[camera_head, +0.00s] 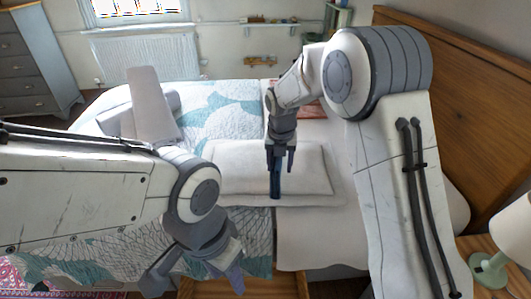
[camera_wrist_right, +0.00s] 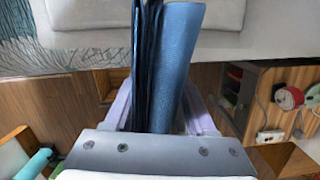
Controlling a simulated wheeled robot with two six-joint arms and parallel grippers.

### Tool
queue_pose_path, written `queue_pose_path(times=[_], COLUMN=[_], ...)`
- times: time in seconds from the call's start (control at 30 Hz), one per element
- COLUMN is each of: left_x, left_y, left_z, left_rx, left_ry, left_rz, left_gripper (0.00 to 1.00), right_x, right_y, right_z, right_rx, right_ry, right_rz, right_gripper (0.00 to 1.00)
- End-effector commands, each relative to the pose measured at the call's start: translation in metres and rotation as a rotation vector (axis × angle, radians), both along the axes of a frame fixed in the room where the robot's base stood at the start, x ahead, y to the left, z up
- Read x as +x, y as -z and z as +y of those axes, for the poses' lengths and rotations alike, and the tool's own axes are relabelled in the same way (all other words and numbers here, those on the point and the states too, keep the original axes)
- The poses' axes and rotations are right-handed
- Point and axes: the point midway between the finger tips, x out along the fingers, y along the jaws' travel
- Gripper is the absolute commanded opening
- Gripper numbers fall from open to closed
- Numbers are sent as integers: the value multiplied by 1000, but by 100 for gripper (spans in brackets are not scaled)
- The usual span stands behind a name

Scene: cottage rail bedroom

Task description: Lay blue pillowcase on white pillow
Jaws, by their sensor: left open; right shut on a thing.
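The white pillow (camera_head: 235,165) lies flat in the middle of the bed in the head view. My right gripper (camera_head: 281,165) is above it, pointing down and shut on the blue pillowcase (camera_head: 275,185). The pillowcase hangs as a narrow folded strip in front of the pillow; whether it touches it I cannot tell. In the right wrist view the pillowcase (camera_wrist_right: 178,60) stands folded between the fingers of my right gripper (camera_wrist_right: 160,112), and a pale pillow edge (camera_wrist_right: 90,14) shows behind. My left gripper (camera_head: 195,277) is open and empty, low at the bed's near side.
Grey cushions (camera_head: 150,105) lie on the patterned quilt (camera_head: 225,115) at the left. The wooden headboard (camera_head: 460,90) rises at the right. A lamp (camera_head: 490,265) stands at the lower right. A wooden surface (camera_head: 245,289) shows at the bottom. A red item (camera_head: 312,111) lies beyond the pillow.

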Motion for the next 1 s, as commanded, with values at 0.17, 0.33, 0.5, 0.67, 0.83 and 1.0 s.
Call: queue_pose_path(times=[0.17,0.33,0.5,0.67,0.83,1.0], left_x=[0,0,0,0,0,0], left_y=[0,-6,-16,-23,-26,-27], left_z=[0,0,0,0,0,0], left_rx=[0,0,0,0,0,0], left_ry=[0,0,0,0,0,0], left_rz=[0,0,0,0,0,0], left_gripper=[50,50,50,50,50,50], right_x=[4,27,66,96,115,120], right_y=[-15,-3,20,39,49,54], right_z=[11,18,23,25,25,23], right_rx=[0,-1,-1,-1,-1,-1], right_ry=[-141,-168,-170,-169,-167,-166], right_rz=[0,5,4,3,0,2], right_gripper=[0,0,0,0,0,0])
